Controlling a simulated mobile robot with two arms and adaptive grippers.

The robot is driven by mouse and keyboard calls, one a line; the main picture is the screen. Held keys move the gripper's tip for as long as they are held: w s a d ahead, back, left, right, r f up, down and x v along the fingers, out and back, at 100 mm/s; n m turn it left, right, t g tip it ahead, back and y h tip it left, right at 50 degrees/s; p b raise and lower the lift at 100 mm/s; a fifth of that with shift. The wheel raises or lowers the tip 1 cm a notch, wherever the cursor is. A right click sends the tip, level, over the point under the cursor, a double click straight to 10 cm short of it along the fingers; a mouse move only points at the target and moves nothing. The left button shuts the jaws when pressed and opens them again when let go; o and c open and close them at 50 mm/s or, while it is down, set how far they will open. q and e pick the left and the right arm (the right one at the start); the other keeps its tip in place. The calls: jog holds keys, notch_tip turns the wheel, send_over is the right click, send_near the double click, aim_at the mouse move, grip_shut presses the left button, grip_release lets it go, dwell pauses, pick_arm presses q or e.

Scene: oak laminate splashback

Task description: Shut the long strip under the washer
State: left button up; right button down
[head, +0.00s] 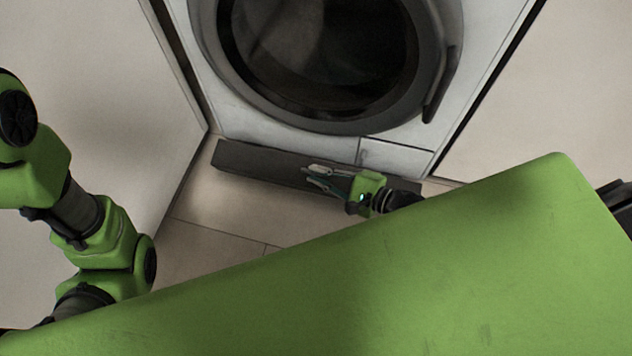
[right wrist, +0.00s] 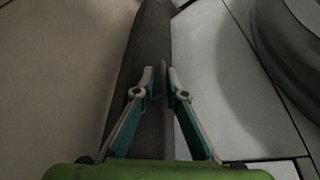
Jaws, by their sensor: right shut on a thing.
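The long strip (head: 255,162) is a dark grey band along the foot of the white washer (head: 275,138), just above the floor. It stands out a little from the washer front, and its right part is partly hidden by my right gripper (head: 312,176). In the right wrist view the strip (right wrist: 153,35) runs away from me between the fingers. My right gripper (right wrist: 160,78) is closed on the strip's edge, one fingertip on each side. My left arm shows at the left of the head view, but its gripper is out of the picture.
The washer's round door (head: 325,60) is closed above the strip, with a small flap (head: 395,157) below it at the right. A pale panel (head: 110,90) stands at the left. Tiled floor (head: 225,220) in front of the strip is clear.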

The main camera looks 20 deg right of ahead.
jog(key=shift+w+d+b, duration=0.2)
jog(key=shift+w+d, duration=0.15)
jog(key=shift+w, duration=0.2)
jog(key=shift+w+d+b, duration=0.2)
jog(key=shift+w+d, duration=0.15)
jog(key=shift+w, duration=0.2)
jog(key=c, duration=2.2)
grip_release()
jog(key=shift+f, duration=0.1)
jog(key=shift+f, duration=0.1)
jog(key=shift+s+d, duration=0.15)
jog(key=shift+s, duration=0.05)
jog(key=v, duration=1.1)
jog(key=shift+s+r, duration=0.25)
jog(key=shift+s, duration=0.05)
jog(key=shift+s, duration=0.1)
